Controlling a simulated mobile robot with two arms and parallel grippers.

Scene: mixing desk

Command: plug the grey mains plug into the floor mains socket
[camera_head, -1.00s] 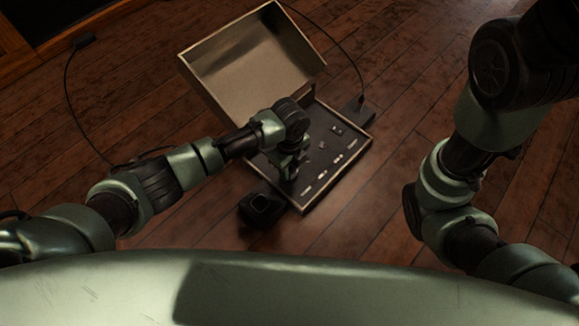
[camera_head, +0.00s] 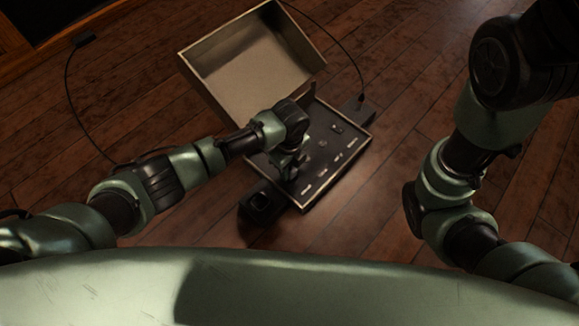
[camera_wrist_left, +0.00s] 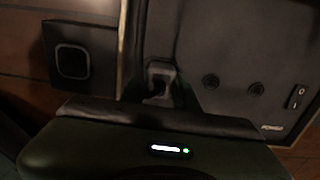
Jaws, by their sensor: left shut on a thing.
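My left gripper (camera_head: 288,172) is over the near left part of the open case's dark panel (camera_head: 322,150). It is shut on a small grey piece (camera_wrist_left: 160,72), which I take to be the grey mains plug. In the head view the wrist hides that piece, and its pins do not show. A black block with a square face (camera_head: 260,203), apparently the floor mains socket, stands on the floor just left of the case. It also shows in the left wrist view (camera_wrist_left: 72,62), left of the held piece and apart from it. My right gripper is out of view.
The case's lid (camera_head: 250,60) stands open at the back. A black adapter (camera_head: 358,110) with a cable is at the case's right edge. Another cable with a black end (camera_head: 85,39) runs across the floor at left. Wooden floor (camera_head: 420,80) is clear at right.

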